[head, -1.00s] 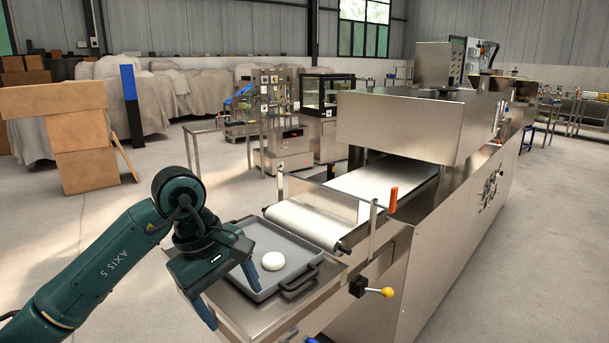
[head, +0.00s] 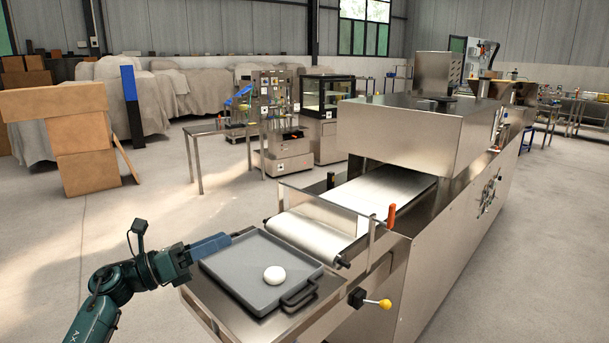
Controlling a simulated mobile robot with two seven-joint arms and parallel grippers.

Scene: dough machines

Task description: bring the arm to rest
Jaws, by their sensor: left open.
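My left gripper (head: 216,243) is at the lower left, turned side-on, with its blue fingers pointing right by the far left corner of the grey tray (head: 235,277). It is open, and nothing shows between the fingers, though one finger largely hides the other. My left arm (head: 100,305) reaches up from the bottom left, bent at the wrist. A white dough ball (head: 274,275) lies on the tray, apart from the gripper. My right gripper is not in view.
The tray rests on a steel shelf (head: 222,315) at the end of the conveyor machine (head: 405,135). Its belt (head: 375,195) runs back under the hood. An orange handle (head: 391,216) and a yellow knob (head: 385,304) stick out. Open floor lies to the left.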

